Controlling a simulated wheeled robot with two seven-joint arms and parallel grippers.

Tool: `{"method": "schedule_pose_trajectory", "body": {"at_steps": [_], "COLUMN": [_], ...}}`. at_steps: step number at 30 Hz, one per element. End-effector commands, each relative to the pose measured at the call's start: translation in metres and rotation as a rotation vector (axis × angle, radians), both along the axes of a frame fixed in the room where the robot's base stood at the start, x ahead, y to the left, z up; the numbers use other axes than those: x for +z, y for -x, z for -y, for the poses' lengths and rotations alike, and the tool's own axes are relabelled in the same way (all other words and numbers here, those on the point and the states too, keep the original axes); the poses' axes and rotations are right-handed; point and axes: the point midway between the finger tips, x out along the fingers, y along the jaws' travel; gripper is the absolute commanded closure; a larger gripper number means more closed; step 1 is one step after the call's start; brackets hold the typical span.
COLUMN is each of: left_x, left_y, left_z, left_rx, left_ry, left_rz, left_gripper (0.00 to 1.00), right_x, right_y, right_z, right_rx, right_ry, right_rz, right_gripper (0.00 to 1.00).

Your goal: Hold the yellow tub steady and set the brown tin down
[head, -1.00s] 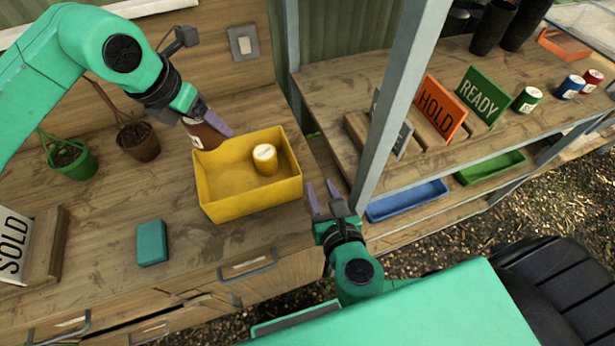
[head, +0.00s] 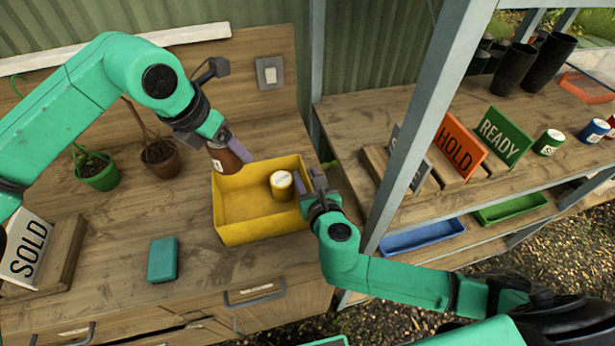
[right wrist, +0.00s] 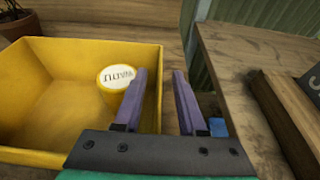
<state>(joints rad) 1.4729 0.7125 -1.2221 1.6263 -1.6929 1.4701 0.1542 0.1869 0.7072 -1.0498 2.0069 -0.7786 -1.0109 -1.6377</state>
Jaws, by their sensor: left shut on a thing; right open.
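The yellow tub (head: 240,232) stands on the wooden bench; it also fills the left of the right wrist view (right wrist: 60,60). A yellow tin with a white lid (head: 282,186) stands inside it at the right; its lid shows in the right wrist view (right wrist: 117,76). My left gripper (head: 234,147) is shut on the brown tin (head: 222,160), held tilted by the tub's back left corner. I cannot tell whether tin and tub touch. My right gripper (head: 309,181) is open at the tub's right wall, with one finger on each side of the rim in the right wrist view (right wrist: 160,75).
A teal block (head: 162,259) lies on the bench in front of the tub, left. A SOLD sign (head: 27,250) and two potted plants (head: 98,172) stand further left. A metal post (head: 420,130) and shelf with HOLD (head: 460,147) and READY (head: 500,136) signs are at right.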

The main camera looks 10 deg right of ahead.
Motion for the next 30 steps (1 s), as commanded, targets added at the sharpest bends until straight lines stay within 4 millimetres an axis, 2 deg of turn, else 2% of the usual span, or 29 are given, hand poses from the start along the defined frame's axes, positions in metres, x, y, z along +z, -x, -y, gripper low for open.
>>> {"method": "schedule_pose_trajectory", "body": {"at_steps": [3,5,6,7,30], "left_x": [0.0004,0.0004,0.0004,0.0004,0.0004], "left_y": [-0.0001,-0.0001,-0.0001,-0.0001,-0.0001], "left_z": [0.0001,0.0001,0.0001,0.0001,0.0000], "left_rx": [0.000,0.000,0.000,0.000,0.000], "left_ry": [0.001,0.001,0.001,0.001,0.001], "left_rz": [0.001,0.001,0.001,0.001,0.001], "left_gripper": [0.93,0.93,0.93,0.93,0.93], "right_x": [0.0000,-0.0001,-0.0001,0.0000,-0.0005], "right_y": [0.0003,0.0004,0.0004,0.0005,0.0009], "right_z": [0.0000,0.0001,0.0001,0.0001,0.0002], "right_rx": [0.000,0.000,0.000,0.000,0.000], "right_ry": [0.000,0.000,0.000,0.000,0.001], "right_rz": [0.000,0.000,0.000,0.000,-0.001], "right_gripper": [0.60,0.83,0.98,1.00,1.00]}}
